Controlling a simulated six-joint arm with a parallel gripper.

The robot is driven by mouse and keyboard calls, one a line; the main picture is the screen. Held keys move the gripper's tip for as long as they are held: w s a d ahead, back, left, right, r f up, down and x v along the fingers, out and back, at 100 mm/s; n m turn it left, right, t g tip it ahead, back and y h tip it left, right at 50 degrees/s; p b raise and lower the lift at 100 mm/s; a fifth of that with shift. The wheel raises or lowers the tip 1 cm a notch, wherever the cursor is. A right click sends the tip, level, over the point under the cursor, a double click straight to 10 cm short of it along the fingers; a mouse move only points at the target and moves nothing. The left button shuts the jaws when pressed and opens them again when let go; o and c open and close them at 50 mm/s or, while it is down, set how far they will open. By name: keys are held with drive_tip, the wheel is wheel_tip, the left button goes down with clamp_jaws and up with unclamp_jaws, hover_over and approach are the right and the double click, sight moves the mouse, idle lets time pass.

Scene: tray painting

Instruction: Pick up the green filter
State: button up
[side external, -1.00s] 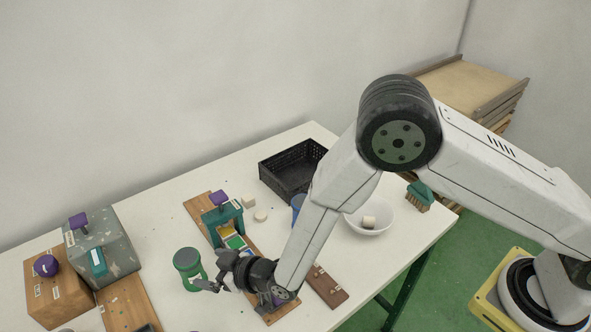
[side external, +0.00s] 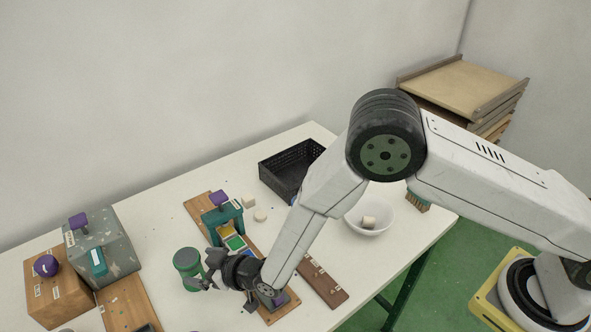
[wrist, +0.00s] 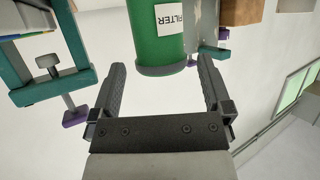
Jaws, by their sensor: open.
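The green filter (side external: 188,266) is a green cylinder with a grey-green cap, standing on the white table. In the wrist view it shows as a green body (wrist: 158,40) with a white label reading FILTER and a dark rim at its near end. My gripper (side external: 207,276) is close to the right of the filter in the side view. In the wrist view my gripper (wrist: 162,75) is open, its two fingers spread left and right of the filter's near end. Nothing is held. The fingertips are small and partly hidden in the side view.
A teal press frame (side external: 223,216) stands on a wooden board just behind the gripper. A grey box (side external: 103,248) and a wooden box (side external: 56,290) stand left. A black crate (side external: 290,170) and a white bowl (side external: 370,222) are farther right. Bare table lies around the filter.

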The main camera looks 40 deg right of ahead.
sight(188, 263)
drive_tip(key=shift+x, duration=2.45)
drive_tip(key=shift+r, duration=0.1)
drive_tip(key=shift+c, duration=0.2)
drive_tip(key=c, duration=1.1)
